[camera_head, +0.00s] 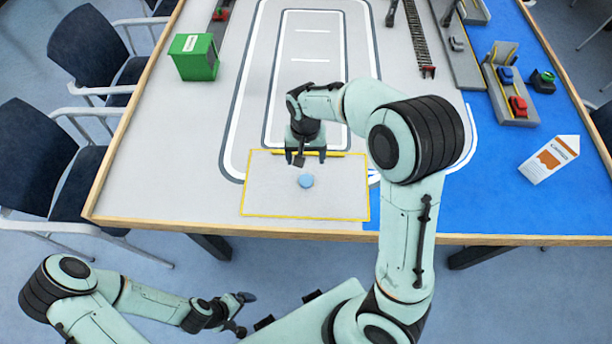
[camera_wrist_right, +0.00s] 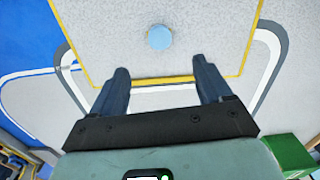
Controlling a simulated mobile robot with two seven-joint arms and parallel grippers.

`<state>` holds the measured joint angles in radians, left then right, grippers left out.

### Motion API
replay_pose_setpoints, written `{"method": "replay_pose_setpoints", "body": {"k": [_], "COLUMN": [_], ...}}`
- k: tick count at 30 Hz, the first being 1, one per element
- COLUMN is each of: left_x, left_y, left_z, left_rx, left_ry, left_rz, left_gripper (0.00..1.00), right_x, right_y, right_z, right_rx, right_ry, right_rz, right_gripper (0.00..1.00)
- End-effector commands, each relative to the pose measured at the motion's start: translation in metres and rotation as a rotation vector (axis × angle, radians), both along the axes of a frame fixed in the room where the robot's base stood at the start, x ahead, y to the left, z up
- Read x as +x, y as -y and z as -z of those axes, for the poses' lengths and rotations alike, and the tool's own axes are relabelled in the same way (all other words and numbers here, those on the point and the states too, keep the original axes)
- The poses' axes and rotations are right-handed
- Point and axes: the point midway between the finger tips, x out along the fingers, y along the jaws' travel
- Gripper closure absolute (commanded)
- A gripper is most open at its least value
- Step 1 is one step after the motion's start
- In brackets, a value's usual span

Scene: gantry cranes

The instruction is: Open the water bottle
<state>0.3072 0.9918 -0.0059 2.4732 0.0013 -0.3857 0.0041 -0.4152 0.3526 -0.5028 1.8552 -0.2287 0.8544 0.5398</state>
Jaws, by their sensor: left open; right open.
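A small light-blue round thing, seen from above and probably the water bottle or its cap, stands on a yellow-edged rectangle (camera_head: 270,205) on the table; the blue round thing (camera_head: 306,181) also shows in the right wrist view (camera_wrist_right: 159,37). Its height cannot be told. My right gripper (camera_head: 305,158) is open and empty, over the far edge of the rectangle, just beyond the blue thing. In the wrist view its open fingers (camera_wrist_right: 160,70) point toward the blue thing, with nothing between them. My left gripper (camera_head: 244,314) is open and empty, off the table's front edge.
A green box (camera_head: 194,57) stands at the back left, and a white-and-orange carton (camera_head: 549,159) lies on the blue area at right. Small crane models with red and blue blocks (camera_head: 510,88) stand at back right. Chairs (camera_head: 45,155) line the left side. The table around the rectangle is clear.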

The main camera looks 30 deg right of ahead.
Motion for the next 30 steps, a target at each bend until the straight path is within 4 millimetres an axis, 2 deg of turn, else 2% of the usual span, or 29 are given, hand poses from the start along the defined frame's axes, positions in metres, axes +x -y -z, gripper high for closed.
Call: {"method": "replay_pose_setpoints", "body": {"k": [4,13,23,30], "left_x": [0.001,-0.006,-0.007,-0.007], "left_y": [0.000,0.000,0.000,0.000], "left_z": [-0.001,0.007,0.008,0.009], "left_rx": [0.000,0.000,0.000,0.000], "left_ry": [0.001,-0.007,-0.008,-0.008], "left_rz": [0.000,0.000,0.000,0.000], "left_gripper": [0.05,0.05,0.05,0.05], "right_x": [0.001,0.000,0.001,0.002], "right_y": [0.001,0.002,0.002,0.003], "right_z": [0.004,0.061,0.089,0.124], "right_rx": [-0.003,-0.005,-0.004,-0.004], "right_ry": [0.005,0.001,0.004,0.004], "right_rz": [0.074,0.077,0.074,0.074], "right_gripper": [0.22,0.22,0.22,0.22]}}
